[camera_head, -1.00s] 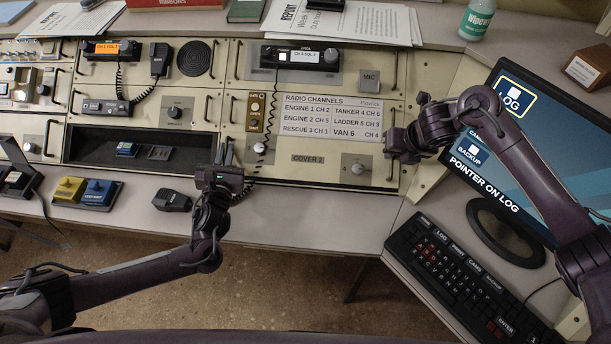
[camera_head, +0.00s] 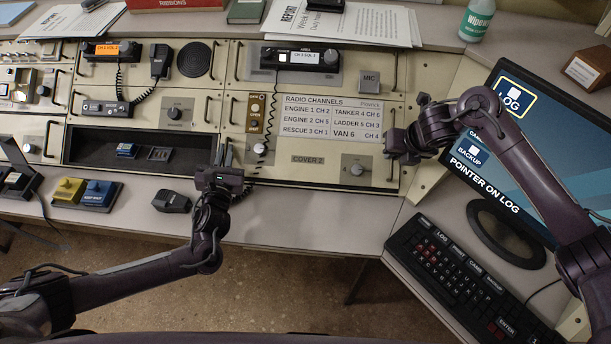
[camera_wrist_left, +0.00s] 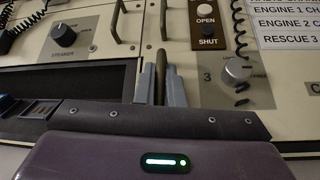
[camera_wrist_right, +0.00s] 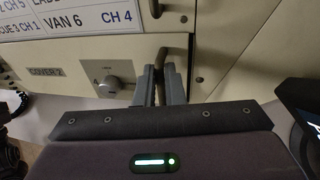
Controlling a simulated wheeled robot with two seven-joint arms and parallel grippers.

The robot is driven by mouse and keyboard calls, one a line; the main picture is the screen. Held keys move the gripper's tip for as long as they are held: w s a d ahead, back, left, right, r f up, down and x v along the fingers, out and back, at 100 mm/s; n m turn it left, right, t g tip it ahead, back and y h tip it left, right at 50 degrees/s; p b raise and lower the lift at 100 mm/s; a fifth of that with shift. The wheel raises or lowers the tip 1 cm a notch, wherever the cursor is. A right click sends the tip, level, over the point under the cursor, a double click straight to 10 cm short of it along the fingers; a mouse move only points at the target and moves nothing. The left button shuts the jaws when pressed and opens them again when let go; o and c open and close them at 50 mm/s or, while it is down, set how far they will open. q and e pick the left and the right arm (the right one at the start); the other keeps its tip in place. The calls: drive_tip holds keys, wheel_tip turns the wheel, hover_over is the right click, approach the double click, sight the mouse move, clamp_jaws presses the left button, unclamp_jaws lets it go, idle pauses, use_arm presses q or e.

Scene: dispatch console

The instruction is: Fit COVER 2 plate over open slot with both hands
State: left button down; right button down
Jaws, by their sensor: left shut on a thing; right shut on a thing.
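The pale COVER 2 plate (camera_head: 308,172) lies in the lower row of the console, with its dark label at the centre. It looks roughly level with the panels around it; I cannot tell whether its edges are fully seated. My left gripper (camera_head: 227,158) is shut on the upright handle at its left end; the left wrist view shows the fingers around this handle (camera_wrist_left: 160,75). My right gripper (camera_head: 391,150) is shut on the handle at its right end, and the right wrist view shows that handle (camera_wrist_right: 163,68) between the fingers. No open slot shows behind the plate.
Left of the plate is an open dark bay (camera_head: 100,145) with a small blue item in it. The monitor (camera_head: 540,130) and keyboard (camera_head: 460,275) stand right.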

use_arm(q)
drive_tip(key=shift+s+a+f, duration=0.15)
drive_tip(key=shift+a+f, duration=0.05)
drive_tip(key=shift+f, duration=0.15)
use_arm(e)
drive_tip(key=shift+s+d+f, duration=0.15)
drive_tip(key=shift+d+f, duration=0.05)
drive_tip(key=shift+f, duration=0.15)
